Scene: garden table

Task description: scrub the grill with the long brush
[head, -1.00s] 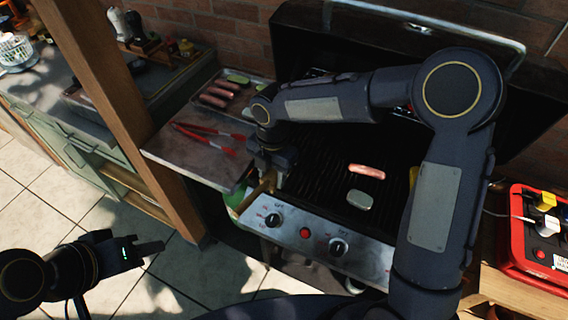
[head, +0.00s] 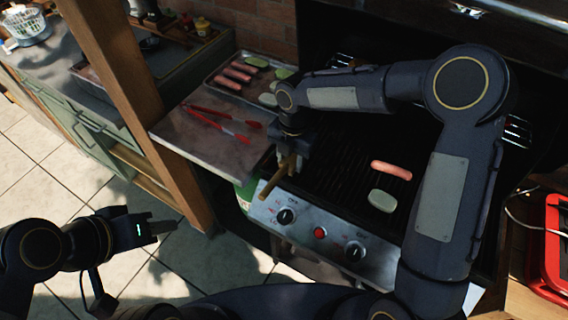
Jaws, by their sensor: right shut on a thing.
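The grill (head: 340,165) stands open with dark ribbed grates. A sausage (head: 391,170) and a pale oval slice (head: 382,201) lie on its grate. My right gripper (head: 288,158) is at the grill's left front edge, shut on the wooden handle of the long brush (head: 273,183). The handle's end sticks out toward the front, above the control panel. The brush head is hidden behind my gripper and arm. My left gripper (head: 172,228) is empty over the floor at the lower left, well away from the grill; its jaw opening is unclear.
Left of the grill, a side shelf (head: 190,145) holds red tongs (head: 222,122) and a tray (head: 212,80) of sausages and pale slices. A wooden post (head: 130,90) stands left of the shelf. A red case (head: 550,265) sits at the right.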

